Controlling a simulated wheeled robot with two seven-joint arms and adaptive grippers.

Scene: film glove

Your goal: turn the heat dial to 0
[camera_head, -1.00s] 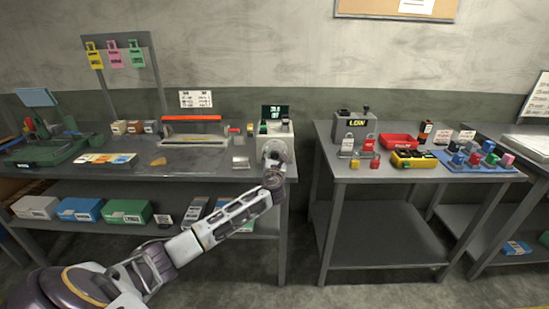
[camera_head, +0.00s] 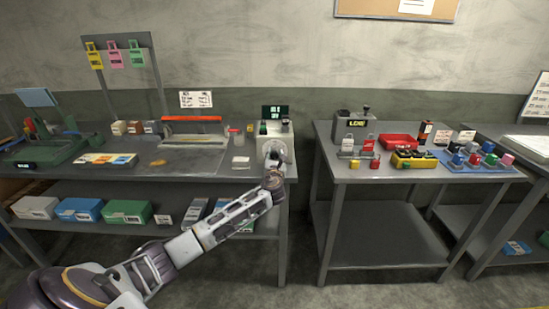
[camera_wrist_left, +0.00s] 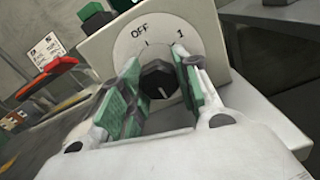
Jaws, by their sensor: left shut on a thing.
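The heat dial is a black knob (camera_wrist_left: 158,79) on a round pale plate (camera_wrist_left: 132,44), which is marked OFF and 1 in the left wrist view. A white pointer line on the knob points toward the bottom of that picture. The dial is on the front of a pale box (camera_head: 283,130) at the right end of the left bench. My left gripper (camera_head: 273,160) is at the dial face. In the wrist view its green-padded fingers (camera_wrist_left: 160,88) are shut on the knob, one on each side. My right gripper is not in view.
A dark display (camera_head: 275,112) with small green text stands behind the box. A long tool with a red bar (camera_head: 192,118) and a small white block (camera_head: 241,162) are to its left. A gap separates this bench from the middle bench (camera_head: 380,172).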

